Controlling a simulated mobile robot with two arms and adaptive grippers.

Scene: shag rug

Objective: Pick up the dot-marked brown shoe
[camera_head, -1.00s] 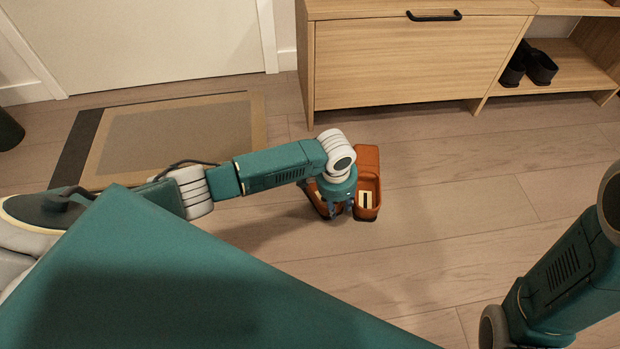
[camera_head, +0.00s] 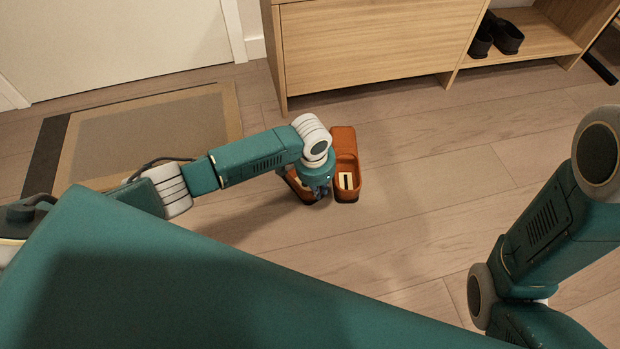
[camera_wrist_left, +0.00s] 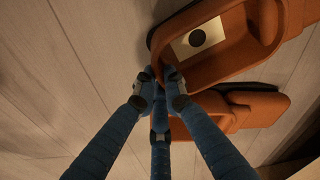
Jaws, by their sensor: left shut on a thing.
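The dot-marked brown shoe (camera_wrist_left: 225,45) fills the top of the left wrist view, with a black dot on a pale label inside. In the head view its brown side (camera_head: 298,187) shows at the left, mostly hidden by my arm. My left gripper (camera_wrist_left: 160,84) is shut on the near rim of this shoe; in the head view the gripper (camera_head: 320,191) points down at it. A second brown shoe (camera_head: 347,164), with a dark bar on its label, stands just to the right. It also shows behind the dot-marked shoe in the left wrist view (camera_wrist_left: 255,108). My right gripper is out of view.
A wooden cabinet (camera_head: 375,45) stands behind the shoes, with dark shoes (camera_head: 506,37) on its open shelf at the right. A flat doormat (camera_head: 150,130) lies at the left by a white door. The floor (camera_head: 420,200) right of the shoes is clear.

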